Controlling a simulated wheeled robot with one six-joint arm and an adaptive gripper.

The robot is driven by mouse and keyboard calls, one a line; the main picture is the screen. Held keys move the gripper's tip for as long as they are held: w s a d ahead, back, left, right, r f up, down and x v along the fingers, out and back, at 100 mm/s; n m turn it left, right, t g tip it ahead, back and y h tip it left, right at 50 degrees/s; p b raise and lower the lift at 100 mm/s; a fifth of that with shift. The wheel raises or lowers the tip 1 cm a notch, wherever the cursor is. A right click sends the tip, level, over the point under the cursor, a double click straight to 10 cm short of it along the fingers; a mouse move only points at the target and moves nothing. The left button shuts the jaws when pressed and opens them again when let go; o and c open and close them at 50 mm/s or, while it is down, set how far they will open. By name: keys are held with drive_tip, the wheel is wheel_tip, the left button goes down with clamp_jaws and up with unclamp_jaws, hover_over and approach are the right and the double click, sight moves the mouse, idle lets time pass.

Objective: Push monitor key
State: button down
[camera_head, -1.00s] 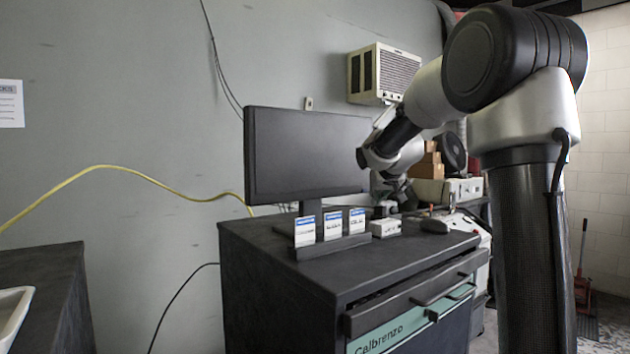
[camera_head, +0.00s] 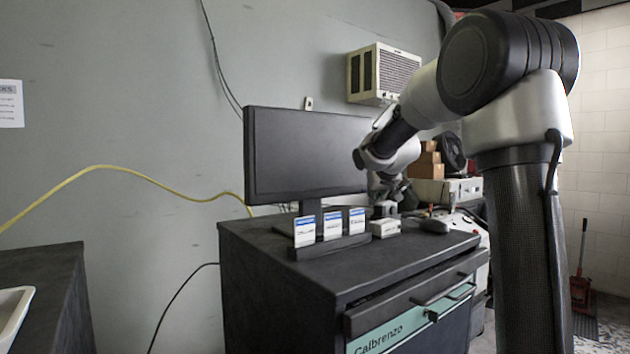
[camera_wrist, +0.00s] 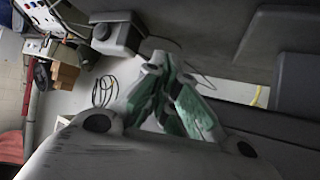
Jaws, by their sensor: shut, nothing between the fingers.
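The dark monitor (camera_head: 305,155) stands on the cabinet top, its screen black. Its stand (camera_wrist: 295,85) and the lower edge of the monitor (camera_wrist: 285,145) appear at the right in the wrist view, which looks upside down. I cannot make out any key on the monitor. My gripper (camera_head: 386,192) is at the monitor's lower right corner, low over the cabinet top. In the wrist view, my gripper (camera_wrist: 162,62) is shut and empty, with green inner pads. Its tips are close to a small grey box (camera_wrist: 118,35); whether they touch it is unclear.
On the cabinet (camera_head: 270,238), several white-and-blue cards (camera_head: 332,224) stand in a dark holder before the monitor. A small white box (camera_head: 384,228) and a dark mouse (camera_head: 434,226) lie to the right. Cardboard boxes (camera_head: 427,165) are behind. A yellow cable (camera_head: 150,178) runs along the wall.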

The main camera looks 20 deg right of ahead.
drive_tip(key=shift+w, duration=0.1)
idle(0.5)
drive_tip(key=shift+w+a, duration=0.15)
drive_tip(key=shift+w, duration=0.2)
drive_tip(key=shift+w, duration=0.15)
idle(0.3)
drive_tip(key=shift+s, duration=0.6)
drive_tip(key=shift+s+d, duration=0.1)
drive_tip(key=shift+d, duration=0.1)
drive_tip(key=shift+s+d, duration=0.35)
drive_tip(key=shift+s, duration=0.55)
drive_tip(key=shift+s+d, duration=0.3)
drive_tip(key=shift+s, duration=0.65)
drive_tip(key=shift+s+d, duration=0.35)
drive_tip(key=shift+s, duration=0.55)
